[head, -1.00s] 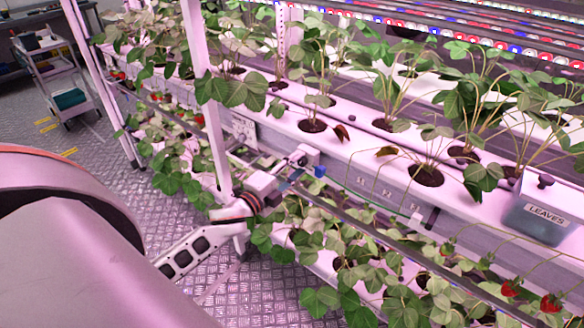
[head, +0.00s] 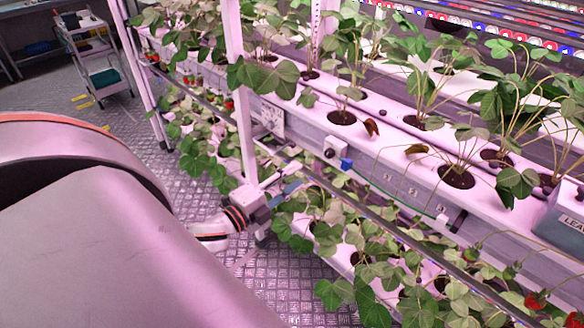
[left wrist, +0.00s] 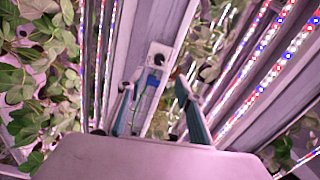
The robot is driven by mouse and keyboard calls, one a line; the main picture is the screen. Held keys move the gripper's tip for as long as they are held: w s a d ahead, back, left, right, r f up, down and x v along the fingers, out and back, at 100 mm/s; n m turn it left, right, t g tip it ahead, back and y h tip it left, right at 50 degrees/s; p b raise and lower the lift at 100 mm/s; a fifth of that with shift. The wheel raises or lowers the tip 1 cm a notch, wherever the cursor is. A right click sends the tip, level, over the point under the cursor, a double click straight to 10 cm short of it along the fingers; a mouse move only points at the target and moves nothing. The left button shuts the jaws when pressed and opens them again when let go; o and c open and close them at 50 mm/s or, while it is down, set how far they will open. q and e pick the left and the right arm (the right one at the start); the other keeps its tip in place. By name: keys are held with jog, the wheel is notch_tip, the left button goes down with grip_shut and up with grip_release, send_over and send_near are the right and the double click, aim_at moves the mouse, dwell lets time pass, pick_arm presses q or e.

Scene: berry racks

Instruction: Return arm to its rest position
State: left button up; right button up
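My left arm comes in from the left in the head view, its large pink links filling the lower left. My left gripper (head: 284,182) is beside the front of the plant rack, above the lower row of plants. In the left wrist view its two fingers stand apart with nothing between them, so the gripper (left wrist: 156,95) is open and empty. A small white box (head: 334,148) with a blue part (head: 346,164) sits on the rack front, just beyond the fingers. The box also shows in the left wrist view (left wrist: 160,53). My right gripper is not in view.
A white rack rail (head: 253,120) stands upright just behind the gripper. Strawberry plants (head: 345,235) hang close on the lower tier. A grey bin (head: 562,215) sits at the right edge. A cart (head: 100,62) stands far left. The metal floor (head: 205,190) left of the rack is clear.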

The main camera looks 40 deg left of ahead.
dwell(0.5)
pick_arm(q)
jog(key=s+d+f+n+g, duration=0.2)
jog(key=s+d+f+n, duration=0.2)
jog(key=f, duration=0.4)
jog(key=s+d+f+n+g, duration=0.3)
jog(key=s+d+f+n, duration=0.2)
jog(key=d+f, duration=0.2)
jog(key=s+d+f+n+g, duration=0.2)
jog(key=s+d+f+n, duration=0.2)
jog(key=f, duration=0.7)
jog(key=shift+s+d+n+g+h, duration=0.3)
jog(key=shift+d+h, duration=0.1)
jog(key=shift+d, duration=0.25)
